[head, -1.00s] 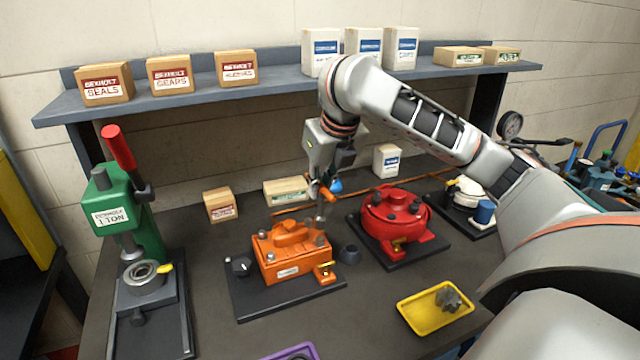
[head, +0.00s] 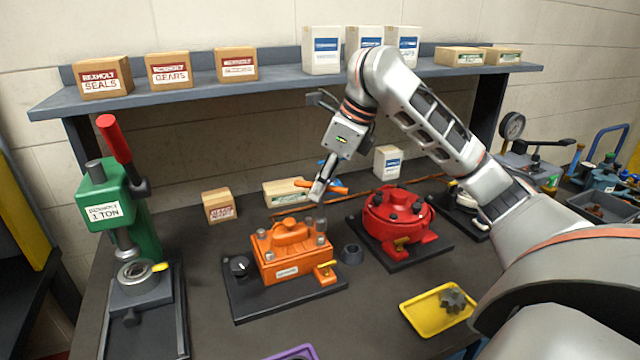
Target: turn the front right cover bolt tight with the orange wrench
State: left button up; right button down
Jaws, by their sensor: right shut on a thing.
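The orange motor (head: 284,258) sits on a dark base plate, with grey bolts at the corners of its cover. The front right cover bolt (head: 321,240) stands at the right end of the cover. My right gripper (head: 319,189) is above and behind that end of the motor, tilted down to the left and apart from the bolt. It is shut on the orange wrench (head: 339,190), whose orange parts show on both sides of the fingers. The wrench's jaw is too small to make out. My left gripper is out of view.
A red motor (head: 396,215) stands right of the orange one, with a dark cup (head: 351,252) between them. A yellow tray (head: 420,315) holds a dark gear-like part. A green press (head: 120,210) stands left. A shelf (head: 220,92) with boxes runs behind.

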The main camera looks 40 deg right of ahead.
jog(key=shift+n+g+y+p, duration=0.3)
jog(key=shift+n+p, duration=0.3)
jog(key=shift+n, duration=0.4)
jog(key=shift+n+p, duration=0.4)
jog(key=shift+n, duration=0.1)
jog(key=shift+n+g+y+p, duration=0.3)
jog(key=shift+n+p, duration=0.1)
jog(key=shift+n, duration=0.1)
jog(key=shift+f+n+g, duration=0.25)
jog(key=shift+n+g, duration=0.15)
jog(key=shift+n, duration=0.7)
jog(key=shift+f+n+y, duration=0.1)
jog(key=shift+n+y, duration=0.2)
jog(key=shift+n, duration=0.3)
jog(key=shift+f+n+g, duration=0.1)
jog(key=shift+n+g, duration=0.4)
jog(key=shift+n, duration=0.6)
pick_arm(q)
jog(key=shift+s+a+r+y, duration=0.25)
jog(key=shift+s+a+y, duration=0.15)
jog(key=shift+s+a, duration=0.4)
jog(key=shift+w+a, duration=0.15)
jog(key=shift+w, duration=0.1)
